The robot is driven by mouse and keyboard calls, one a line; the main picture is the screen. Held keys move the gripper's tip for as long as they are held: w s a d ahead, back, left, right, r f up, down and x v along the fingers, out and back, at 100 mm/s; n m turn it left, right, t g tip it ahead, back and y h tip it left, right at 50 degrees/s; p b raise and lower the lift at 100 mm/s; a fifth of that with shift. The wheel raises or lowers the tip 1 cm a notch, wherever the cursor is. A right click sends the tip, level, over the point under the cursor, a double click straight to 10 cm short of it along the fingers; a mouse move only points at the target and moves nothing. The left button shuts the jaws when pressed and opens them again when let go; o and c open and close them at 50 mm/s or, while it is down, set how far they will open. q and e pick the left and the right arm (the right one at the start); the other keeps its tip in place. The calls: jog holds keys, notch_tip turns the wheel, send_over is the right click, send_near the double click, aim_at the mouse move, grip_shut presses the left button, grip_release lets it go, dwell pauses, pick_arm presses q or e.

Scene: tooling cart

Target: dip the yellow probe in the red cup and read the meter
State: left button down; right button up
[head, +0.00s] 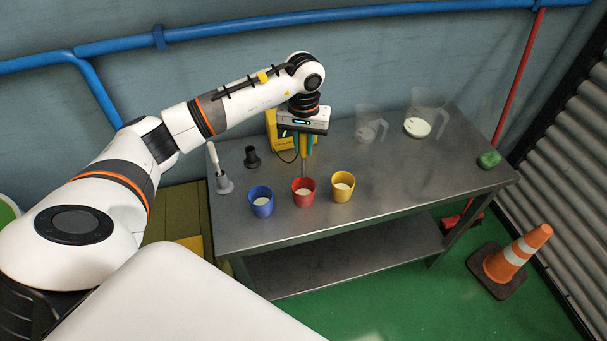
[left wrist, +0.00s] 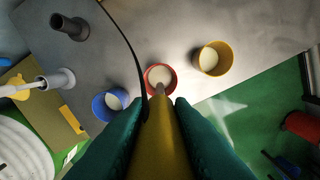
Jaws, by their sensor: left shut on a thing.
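My left gripper (head: 304,152) is shut on the yellow probe (left wrist: 163,135), which points down from between its teal fingers. The red cup (head: 303,199) stands on the metal table with pale contents; it also shows in the left wrist view (left wrist: 150,87). The probe's thin grey tip lies over the red cup's opening in the left wrist view. I cannot tell whether it is inside the cup or just above it. A yellow box (head: 271,124), probably the meter, stands behind the gripper, partly hidden; its display cannot be read. A dark cable passes beside the probe. My right gripper is not in view.
A blue cup (head: 261,206) and a yellow cup (head: 343,191) flank the red one closely. A dark holder (head: 252,160) stands empty; a grey holder (head: 224,185) bears a white-handled tool. Two clear jugs (head: 422,118) (head: 369,130) and a green sponge (head: 489,159) are farther right.

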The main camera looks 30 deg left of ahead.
pick_arm(q)
jog(key=shift+r+p, duration=0.85)
jog(key=shift+r, duration=1.2)
jog(key=shift+d+f, duration=0.1)
